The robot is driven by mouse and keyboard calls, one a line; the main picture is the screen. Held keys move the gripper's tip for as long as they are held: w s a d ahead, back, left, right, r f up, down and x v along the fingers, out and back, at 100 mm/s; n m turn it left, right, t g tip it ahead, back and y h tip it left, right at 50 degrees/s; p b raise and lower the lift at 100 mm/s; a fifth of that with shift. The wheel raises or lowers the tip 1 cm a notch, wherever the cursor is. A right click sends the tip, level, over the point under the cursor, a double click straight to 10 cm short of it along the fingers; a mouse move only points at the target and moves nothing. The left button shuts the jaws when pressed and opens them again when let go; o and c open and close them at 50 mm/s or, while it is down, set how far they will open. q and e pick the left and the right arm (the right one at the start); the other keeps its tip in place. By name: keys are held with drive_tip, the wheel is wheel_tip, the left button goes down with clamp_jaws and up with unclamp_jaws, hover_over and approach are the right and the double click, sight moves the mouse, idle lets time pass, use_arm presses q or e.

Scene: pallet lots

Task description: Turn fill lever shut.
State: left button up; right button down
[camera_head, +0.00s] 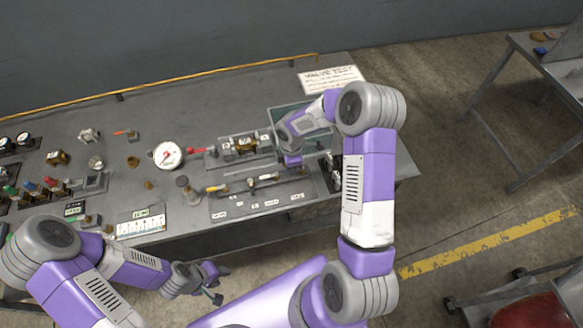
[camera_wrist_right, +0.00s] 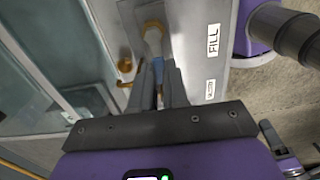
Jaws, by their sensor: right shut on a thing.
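The fill lever (camera_wrist_right: 153,34) shows in the right wrist view as a pale and brass-coloured piece on a grey plate, beside a white FILL label (camera_wrist_right: 213,40). My right gripper (camera_wrist_right: 157,72) is shut on its near end, with the fingers hiding part of it. In the head view my right gripper (camera_head: 291,160) is at the right end of the bench, in front of the glass-sided tank (camera_head: 275,117); the lever is hidden there by the gripper and arm. My left gripper (camera_head: 218,285) is open and empty off the front edge of the bench.
The grey bench (camera_head: 110,110) carries a red-handled valve (camera_head: 197,150), a yellow-handled lever (camera_head: 216,188), a round gauge (camera_head: 167,155) and several fittings. A VALVE TEST sign (camera_head: 331,78) lies at the back right.

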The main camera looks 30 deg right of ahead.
idle(0.3)
drive_tip(key=c, duration=1.1)
unclamp_jaws()
